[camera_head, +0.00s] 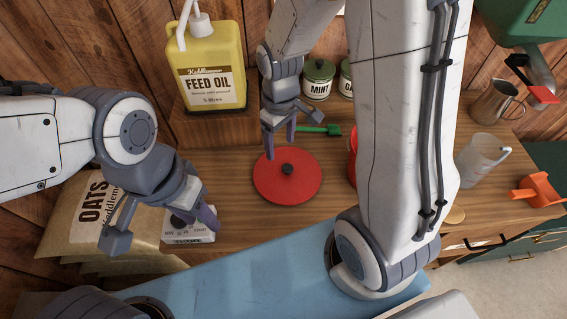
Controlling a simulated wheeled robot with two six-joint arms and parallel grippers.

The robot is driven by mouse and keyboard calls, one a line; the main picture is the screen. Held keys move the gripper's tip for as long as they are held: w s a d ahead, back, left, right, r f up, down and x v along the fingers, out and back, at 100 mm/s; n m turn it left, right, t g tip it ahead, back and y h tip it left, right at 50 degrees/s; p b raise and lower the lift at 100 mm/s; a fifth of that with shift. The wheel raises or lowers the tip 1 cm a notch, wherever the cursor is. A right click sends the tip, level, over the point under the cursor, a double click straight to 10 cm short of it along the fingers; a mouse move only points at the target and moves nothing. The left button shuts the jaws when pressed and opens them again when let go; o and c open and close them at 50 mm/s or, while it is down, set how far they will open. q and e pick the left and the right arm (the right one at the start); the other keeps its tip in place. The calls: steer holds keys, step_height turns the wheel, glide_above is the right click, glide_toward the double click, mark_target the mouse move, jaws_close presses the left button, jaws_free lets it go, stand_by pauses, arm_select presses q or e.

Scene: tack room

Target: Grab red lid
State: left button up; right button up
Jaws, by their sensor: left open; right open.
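The red lid (287,190) is a round disc with a dark knob (287,169), lying flat on the wooden worktop (235,222) near the middle. My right gripper (280,148) is open, with its fingers pointing down at the lid's far edge, just behind the knob. Nothing is between its fingers, and I cannot tell how far above the lid they are. My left gripper (163,222) is open at the left, well apart from the lid, with its fingers over a small white box (188,236).
A yellow feed oil jug (212,75) and a mint canister (318,80) stand behind. A green scoop (330,130) lies behind the lid. A red object (352,157) is mostly hidden by my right arm. An oats sack (90,225) is left; a clear jug (480,160) is right.

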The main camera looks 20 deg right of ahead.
mark_target(287, 167)
steer(key=f, duration=0.2)
steer(key=d+f, duration=0.1)
steer(key=f, duration=0.1)
steer(key=w+d+f, duration=0.1)
steer(key=f, duration=0.1)
steer(key=shift+d+f, duration=0.2)
steer(key=shift+f, duration=0.05)
steer(key=shift+f+p, duration=0.75)
steer(key=shift+f, duration=2.25)
jaws_close()
